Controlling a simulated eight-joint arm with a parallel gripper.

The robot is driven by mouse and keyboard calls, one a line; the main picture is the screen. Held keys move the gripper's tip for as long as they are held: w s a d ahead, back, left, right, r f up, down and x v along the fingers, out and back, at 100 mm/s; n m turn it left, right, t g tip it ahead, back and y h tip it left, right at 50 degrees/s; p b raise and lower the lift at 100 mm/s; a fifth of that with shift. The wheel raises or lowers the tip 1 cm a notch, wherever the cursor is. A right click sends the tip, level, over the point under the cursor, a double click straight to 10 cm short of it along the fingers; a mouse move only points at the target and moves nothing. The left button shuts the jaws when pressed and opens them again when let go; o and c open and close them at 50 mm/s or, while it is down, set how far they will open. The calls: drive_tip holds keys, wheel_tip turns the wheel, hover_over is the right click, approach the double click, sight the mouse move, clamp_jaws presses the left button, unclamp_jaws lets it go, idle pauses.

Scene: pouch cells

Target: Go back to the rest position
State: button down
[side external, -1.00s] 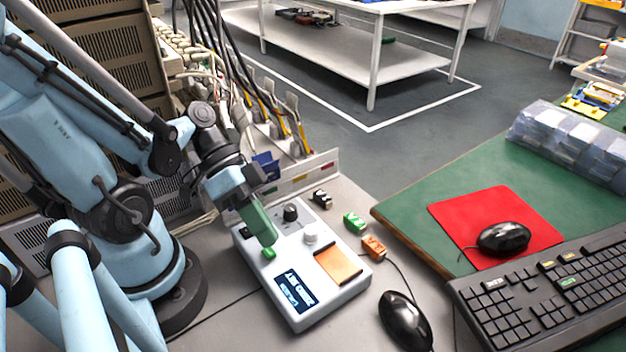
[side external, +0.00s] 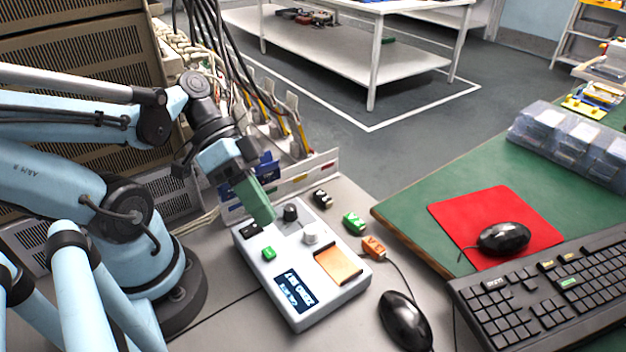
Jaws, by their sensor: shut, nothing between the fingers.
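My gripper (side external: 262,212) is in the side external view, with green fingers shut and nothing between them. It points down and to the right, above the back left part of a white instrument box. The white instrument box (side external: 317,287) has a lit display (side external: 294,292), a green button (side external: 268,253), a black knob (side external: 290,213), a white knob (side external: 311,233) and an orange pad (side external: 338,265). The green button is in full view, clear of the fingertips. The fingertips hide a part of the box's back edge.
Small black (side external: 321,198), green (side external: 354,222) and orange (side external: 373,248) blocks lie right of the box. A black mouse (side external: 404,320) lies in front of them. Cables and a white labelled rail (side external: 312,168) stand behind my gripper. A green table (side external: 408,207) with keyboard (side external: 545,293) is at right.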

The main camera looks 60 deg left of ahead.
idle(0.3)
